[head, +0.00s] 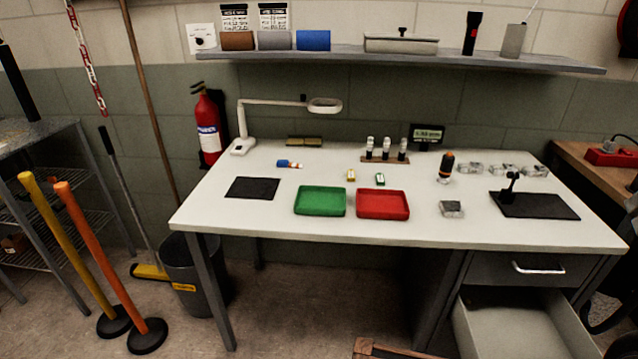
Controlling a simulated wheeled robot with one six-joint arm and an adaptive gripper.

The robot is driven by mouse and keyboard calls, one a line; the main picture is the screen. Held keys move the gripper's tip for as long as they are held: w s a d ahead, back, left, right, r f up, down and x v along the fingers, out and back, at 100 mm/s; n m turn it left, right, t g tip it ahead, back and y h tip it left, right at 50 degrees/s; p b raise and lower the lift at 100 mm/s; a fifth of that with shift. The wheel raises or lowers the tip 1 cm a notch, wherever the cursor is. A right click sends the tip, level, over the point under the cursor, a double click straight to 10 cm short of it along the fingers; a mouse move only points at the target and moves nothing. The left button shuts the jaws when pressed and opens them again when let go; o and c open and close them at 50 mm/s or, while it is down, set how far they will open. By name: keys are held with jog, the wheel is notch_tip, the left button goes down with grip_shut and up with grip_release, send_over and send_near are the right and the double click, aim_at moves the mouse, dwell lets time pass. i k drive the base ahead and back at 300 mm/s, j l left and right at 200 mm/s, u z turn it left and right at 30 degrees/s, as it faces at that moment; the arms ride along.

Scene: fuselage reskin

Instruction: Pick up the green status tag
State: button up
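My gripper is not in the head view. Nothing covers the green tag.
A green tray (320,201) and a red tray (383,205) sit in front of the tags. A holder with several small bottles (386,150) stands behind. An orange-black tool (446,167) stands to the right. An open drawer (520,328) juts out at lower right.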

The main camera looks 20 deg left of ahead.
aim_at(380, 177)
jog(key=u, duration=0.5)
jog(key=i+j+z, duration=0.1)
jog(key=i+j, duration=0.75)
jog(key=j, duration=0.3)
jog(key=i+l+z, duration=0.05)
